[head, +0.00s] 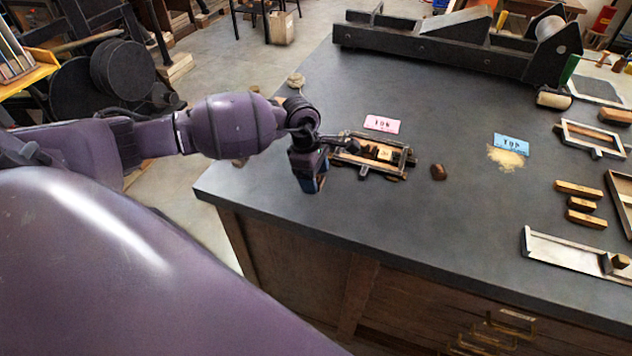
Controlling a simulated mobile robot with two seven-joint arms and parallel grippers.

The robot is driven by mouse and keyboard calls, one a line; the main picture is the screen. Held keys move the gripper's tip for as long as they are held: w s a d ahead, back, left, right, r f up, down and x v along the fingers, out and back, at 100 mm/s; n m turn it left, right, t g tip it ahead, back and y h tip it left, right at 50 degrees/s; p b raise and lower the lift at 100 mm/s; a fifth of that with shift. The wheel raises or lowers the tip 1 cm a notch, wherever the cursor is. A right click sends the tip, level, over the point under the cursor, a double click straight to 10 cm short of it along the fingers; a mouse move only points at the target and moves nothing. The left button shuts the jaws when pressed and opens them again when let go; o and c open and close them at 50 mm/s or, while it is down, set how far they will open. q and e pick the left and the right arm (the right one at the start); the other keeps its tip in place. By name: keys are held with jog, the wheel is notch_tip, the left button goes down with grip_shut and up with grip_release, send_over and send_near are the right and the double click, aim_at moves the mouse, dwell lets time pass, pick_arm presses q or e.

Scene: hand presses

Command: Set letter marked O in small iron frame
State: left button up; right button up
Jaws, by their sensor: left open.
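A small dark metal frame (410,158) lies on the bench near its left end, with dark and wooden pieces inside it. A pale block (385,153) sits among these pieces; any letter on it is too small to read. My left gripper (352,157) is open at the left side of this frame, its fingers reaching over the frame's left part. I cannot tell whether they touch anything. A composing stick (560,252) lies at the right front with a small wooden block (620,261) at its right end; its face cannot be read. My right gripper is not in view.
A pink card (382,124) lies behind the frame and a blue card (511,144) farther right. A brown knob-like object (438,172) stands beside the frame. Wooden bars (579,188) and another frame (592,138) lie right. A press (450,45) occupies the back. The middle front is clear.

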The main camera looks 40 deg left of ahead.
aim_at(318, 178)
pick_arm(q)
jog(key=c, duration=0.7)
jog(key=shift+c, duration=0.8)
jog(key=shift+r+p, duration=0.3)
jog(key=shift+r, duration=0.2)
jog(key=shift+r+p, duration=0.6)
jog(key=shift+r, duration=0.6)
jog(key=shift+r+p, duration=0.3)
jog(key=shift+r, duration=0.5)
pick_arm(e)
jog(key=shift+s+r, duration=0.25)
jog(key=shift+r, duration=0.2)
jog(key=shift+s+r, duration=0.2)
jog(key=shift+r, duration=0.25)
